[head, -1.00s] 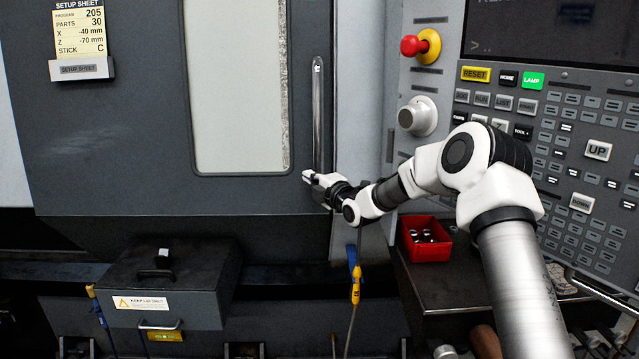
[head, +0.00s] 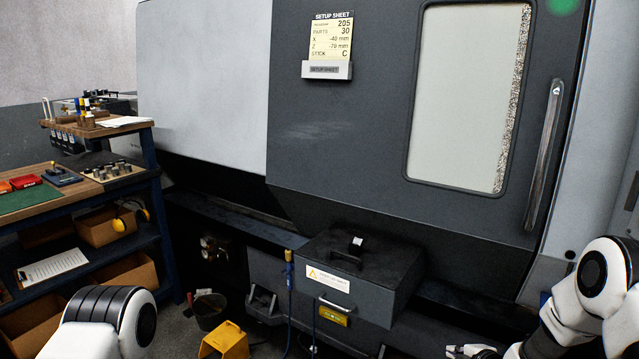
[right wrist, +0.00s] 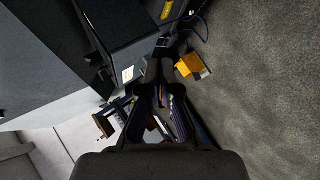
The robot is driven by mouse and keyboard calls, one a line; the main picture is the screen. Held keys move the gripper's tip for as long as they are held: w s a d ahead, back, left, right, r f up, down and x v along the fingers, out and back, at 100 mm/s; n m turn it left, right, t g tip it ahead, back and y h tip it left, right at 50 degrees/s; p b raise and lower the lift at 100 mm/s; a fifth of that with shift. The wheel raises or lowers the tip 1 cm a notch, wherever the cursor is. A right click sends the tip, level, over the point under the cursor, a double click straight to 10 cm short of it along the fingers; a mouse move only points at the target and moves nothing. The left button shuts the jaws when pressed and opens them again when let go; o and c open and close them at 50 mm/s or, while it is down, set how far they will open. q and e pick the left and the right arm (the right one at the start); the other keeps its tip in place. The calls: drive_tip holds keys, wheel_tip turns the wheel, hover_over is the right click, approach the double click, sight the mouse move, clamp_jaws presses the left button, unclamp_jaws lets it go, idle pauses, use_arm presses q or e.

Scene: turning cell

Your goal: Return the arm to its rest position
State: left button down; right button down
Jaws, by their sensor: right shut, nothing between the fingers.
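My right gripper (head: 462,350) shows at the bottom edge of the head view, in front of the lathe's lower front. Its white fingertips point left, and it is shut with nothing held. In the right wrist view the dark fingers of the same gripper (right wrist: 159,72) reach up from the bottom middle, clear of any object. My right arm (head: 585,300) comes in at the lower right, with its elbow bent. Only a white and black joint of my left arm (head: 110,322) shows at the lower left; the left gripper is out of frame.
The lathe door (head: 350,150) with its long handle (head: 543,155) stands shut ahead. A dark lidded box (head: 375,285) juts out below it. A workbench (head: 60,205) with shelves stands at the left. A yellow object (head: 225,342) and a dark bucket (head: 208,310) are on the floor.

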drive_tip(key=s+a+f+m+g, duration=0.25)
drive_tip(key=s+f, duration=0.25)
drive_tip(key=s, duration=0.4)
drive_tip(key=s+a+f+m+g, duration=0.25)
drive_tip(key=s+f, duration=0.25)
drive_tip(key=s, duration=0.4)
drive_tip(key=s+a+f+m+g, duration=0.25)
drive_tip(key=s+f, duration=0.25)
drive_tip(key=s, duration=0.4)
drive_tip(key=s+r+m+g+h, duration=0.1)
drive_tip(key=s+m+g, duration=0.2)
drive_tip(key=s+m, duration=0.7)
drive_tip(key=shift+s+d+r+m+h, duration=0.15)
drive_tip(key=shift+s+r+m+h, duration=0.2)
drive_tip(key=shift+s, duration=2.1)
